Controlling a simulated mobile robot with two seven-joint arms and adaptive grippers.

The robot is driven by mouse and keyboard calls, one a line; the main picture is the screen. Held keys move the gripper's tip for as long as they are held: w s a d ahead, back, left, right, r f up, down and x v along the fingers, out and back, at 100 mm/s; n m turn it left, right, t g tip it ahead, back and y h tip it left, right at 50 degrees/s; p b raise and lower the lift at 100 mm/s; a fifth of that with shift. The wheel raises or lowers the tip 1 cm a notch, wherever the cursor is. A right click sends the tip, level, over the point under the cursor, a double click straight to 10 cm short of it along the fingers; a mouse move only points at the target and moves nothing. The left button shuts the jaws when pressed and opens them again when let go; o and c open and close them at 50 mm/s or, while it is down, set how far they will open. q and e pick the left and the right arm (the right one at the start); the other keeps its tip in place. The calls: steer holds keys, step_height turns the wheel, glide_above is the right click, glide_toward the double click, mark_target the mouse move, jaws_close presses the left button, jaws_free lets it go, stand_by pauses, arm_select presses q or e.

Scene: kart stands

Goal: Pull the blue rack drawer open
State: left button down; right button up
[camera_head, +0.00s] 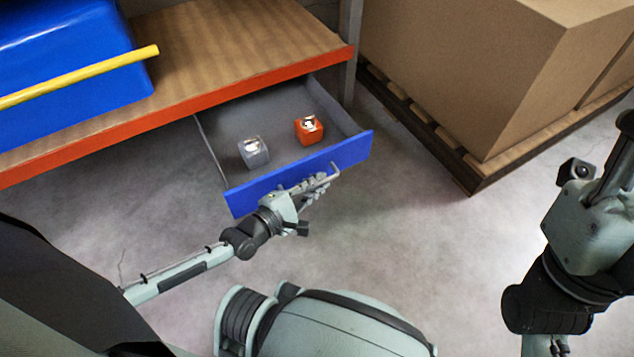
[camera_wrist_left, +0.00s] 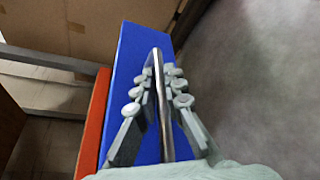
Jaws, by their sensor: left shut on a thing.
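The blue rack drawer (camera_head: 352,152) sits under the rack shelf and is pulled out, with its grey inside showing. A grey cube (camera_head: 254,152) and an orange cube (camera_head: 309,128) lie in it. My left gripper (camera_head: 318,184) is at the drawer front, shut on the metal bar handle (camera_head: 333,171). In the left wrist view the handle (camera_wrist_left: 161,85) runs between the fingers of the gripper (camera_wrist_left: 160,88), in front of the blue drawer face (camera_wrist_left: 128,50). My right arm shows at the right edge of the head view; its fingers are not in view.
The rack shelf (camera_head: 240,45) with an orange front beam (camera_head: 190,100) is above the drawer. A blue bin (camera_head: 60,50) with a yellow bar (camera_head: 85,75) stands on it. Large cardboard boxes (camera_head: 450,70) on a pallet (camera_head: 440,150) stand at right. Bare floor lies before the drawer.

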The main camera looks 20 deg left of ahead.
arm_select(q)
steer(key=c, duration=1.6)
jaws_free()
steer(key=v, duration=0.7)
steer(key=shift+s, duration=0.25)
steer(key=shift+s+a+r, duration=0.1)
steer(key=shift+a, duration=0.05)
